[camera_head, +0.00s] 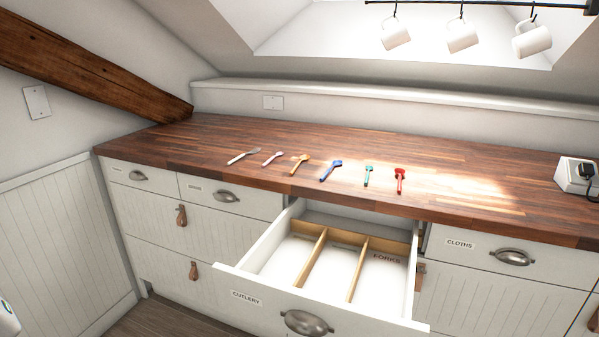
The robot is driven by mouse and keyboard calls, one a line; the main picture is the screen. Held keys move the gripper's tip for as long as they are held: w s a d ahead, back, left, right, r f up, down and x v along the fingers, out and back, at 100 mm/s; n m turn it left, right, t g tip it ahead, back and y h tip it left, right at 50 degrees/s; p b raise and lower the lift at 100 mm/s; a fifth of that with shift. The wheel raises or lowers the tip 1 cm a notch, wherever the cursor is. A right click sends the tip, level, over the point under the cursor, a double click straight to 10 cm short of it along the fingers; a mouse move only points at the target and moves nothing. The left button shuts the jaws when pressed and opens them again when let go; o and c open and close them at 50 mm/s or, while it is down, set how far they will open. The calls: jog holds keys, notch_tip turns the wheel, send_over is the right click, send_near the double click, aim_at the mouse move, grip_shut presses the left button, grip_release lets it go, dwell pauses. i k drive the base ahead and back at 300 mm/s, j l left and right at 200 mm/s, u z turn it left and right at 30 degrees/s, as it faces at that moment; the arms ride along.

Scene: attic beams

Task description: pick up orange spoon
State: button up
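The orange spoon (300,163) lies on the wooden countertop (240,135) in the head view. It is third from the left in a row of utensils, with its bowl end toward the back and its handle toward the front edge. A pink utensil (272,158) lies to its left and a blue one (330,170) to its right, both apart from it. Nothing covers the spoon. My gripper is not in view. A small pale shape at the lower left edge is cut off, and I cannot tell what it is.
The drawer labelled CUTLERY (246,298) stands open below the row, with wooden dividers (312,257) and an empty interior. A whitish utensil (243,155), a teal one (368,175) and a red one (400,180) also lie on the counter. White mugs (463,36) hang above.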

aim_at(305, 156)
jog(key=i, duration=1.25)
